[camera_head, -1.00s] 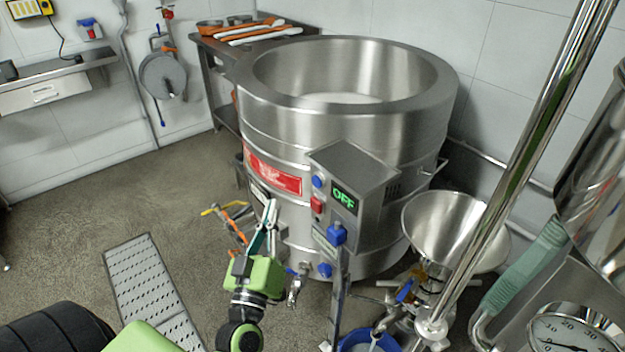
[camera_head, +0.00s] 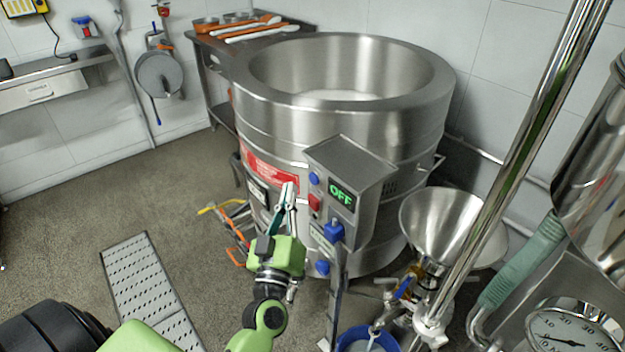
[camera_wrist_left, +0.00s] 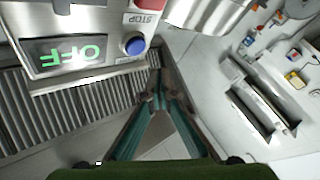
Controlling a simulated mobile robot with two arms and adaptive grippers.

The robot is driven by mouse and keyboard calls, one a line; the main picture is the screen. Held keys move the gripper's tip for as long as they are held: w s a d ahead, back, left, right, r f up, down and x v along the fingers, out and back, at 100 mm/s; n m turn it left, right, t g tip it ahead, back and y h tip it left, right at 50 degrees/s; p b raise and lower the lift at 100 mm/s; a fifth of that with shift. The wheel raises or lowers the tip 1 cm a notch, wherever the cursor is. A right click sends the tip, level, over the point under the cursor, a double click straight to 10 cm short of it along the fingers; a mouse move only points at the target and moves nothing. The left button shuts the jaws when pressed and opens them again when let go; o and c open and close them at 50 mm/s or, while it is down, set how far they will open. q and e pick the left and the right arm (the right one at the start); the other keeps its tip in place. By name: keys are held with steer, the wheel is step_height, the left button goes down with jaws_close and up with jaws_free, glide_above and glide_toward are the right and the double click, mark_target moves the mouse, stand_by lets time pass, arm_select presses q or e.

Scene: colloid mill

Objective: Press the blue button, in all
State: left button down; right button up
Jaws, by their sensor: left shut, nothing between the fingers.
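The blue button (camera_head: 314,179) is small and round, at the upper left of the control box (camera_head: 352,160) on the steel vat. It sits above the red STOP button (camera_head: 314,203) and beside a display (camera_head: 341,196) reading a green OFF. My left gripper (camera_head: 288,187) is shut and empty, its fingertips pointing up just left of the buttons in the head view. In the left wrist view the blue button (camera_wrist_left: 134,45) shows in full, upside down, up and left of the shut fingertips (camera_wrist_left: 158,76); they look apart from it. My right gripper is not in view.
A blue knob (camera_head: 333,231) sticks out at the box's lower front. A slanted steel pole (camera_head: 520,150) and a funnel (camera_head: 440,222) stand at the right. A blue bucket (camera_head: 367,340) is at the bottom. The floor left of the vat is mostly free.

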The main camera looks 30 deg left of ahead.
mark_target(314, 178)
arm_select(q)
steer(key=shift+w+d, duration=0.3)
steer(key=shift+w, duration=0.4)
steer(key=shift+w+d, duration=0.25)
steer(key=shift+w, duration=0.45)
steer(key=shift+p, duration=0.3)
steer(key=shift+w+d, duration=0.15)
steer(key=shift+w, duration=0.2)
steer(key=shift+w+d, duration=0.2)
steer(key=shift+w, duration=0.25)
stand_by(0.8)
steer(key=shift+s+a+p, duration=0.1)
steer(key=shift+s+p, duration=0.1)
steer(key=shift+p, duration=0.15)
steer(key=shift+s+a, duration=0.25)
steer(key=shift+s, duration=0.4)
